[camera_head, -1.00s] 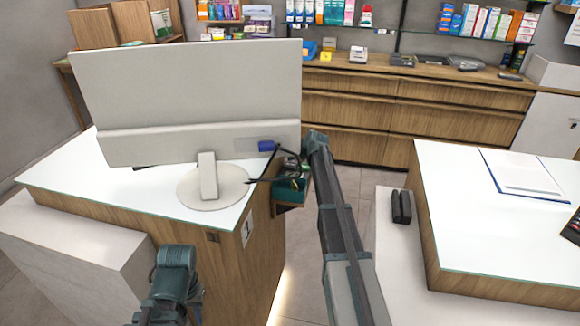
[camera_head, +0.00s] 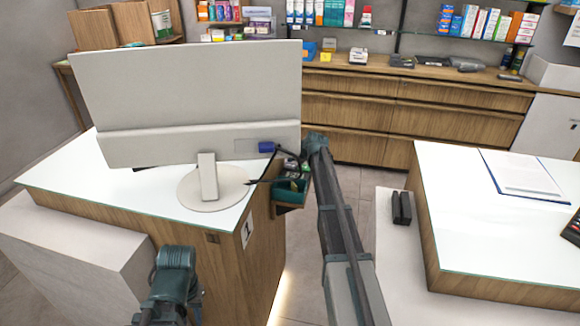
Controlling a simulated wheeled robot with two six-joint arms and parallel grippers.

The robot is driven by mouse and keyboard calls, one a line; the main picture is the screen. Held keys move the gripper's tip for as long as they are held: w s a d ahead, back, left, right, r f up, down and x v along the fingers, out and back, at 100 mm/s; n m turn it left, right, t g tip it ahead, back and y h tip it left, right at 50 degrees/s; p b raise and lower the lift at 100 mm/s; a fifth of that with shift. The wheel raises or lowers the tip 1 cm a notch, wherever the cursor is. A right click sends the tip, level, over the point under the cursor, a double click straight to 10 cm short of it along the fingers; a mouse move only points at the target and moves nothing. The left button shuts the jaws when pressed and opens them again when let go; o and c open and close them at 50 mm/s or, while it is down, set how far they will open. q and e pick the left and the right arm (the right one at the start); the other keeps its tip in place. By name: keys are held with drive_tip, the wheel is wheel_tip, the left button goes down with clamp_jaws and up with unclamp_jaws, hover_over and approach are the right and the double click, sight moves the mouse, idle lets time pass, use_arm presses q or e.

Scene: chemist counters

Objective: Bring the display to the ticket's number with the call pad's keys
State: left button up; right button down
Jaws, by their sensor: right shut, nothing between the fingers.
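A grey monitor (camera_head: 190,85) stands on the left counter with its back to me, so its screen is hidden. I cannot make out a call pad or a numbered ticket. My right arm reaches up to the right of the monitor. Its gripper (camera_head: 260,181) points left, just right of the monitor's round foot. It is small and partly hidden, shut and empty; I cannot tell whether it touches anything. My left arm is folded low in front of the left counter, and its fingers are not in view.
A teal tray (camera_head: 291,193) with small items sits at the left counter's right end, beside my right arm. A sign marked 1 (camera_head: 248,231) is on that counter's side. The right counter (camera_head: 450,215) holds a clipboard (camera_head: 522,175). Floor shows between the counters.

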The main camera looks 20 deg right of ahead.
sight(292, 167)
idle(0.7)
drive_tip(key=shift+f+b, duration=0.45)
drive_tip(key=shift+f+b, duration=0.45)
idle(0.6)
drive_tip(key=shift+r, duration=0.15)
drive_tip(key=shift+r+p, duration=0.8)
drive_tip(key=shift+p, duration=0.1)
wheel_tip(292, 167, up, 5)
drive_tip(key=p, duration=0.5)
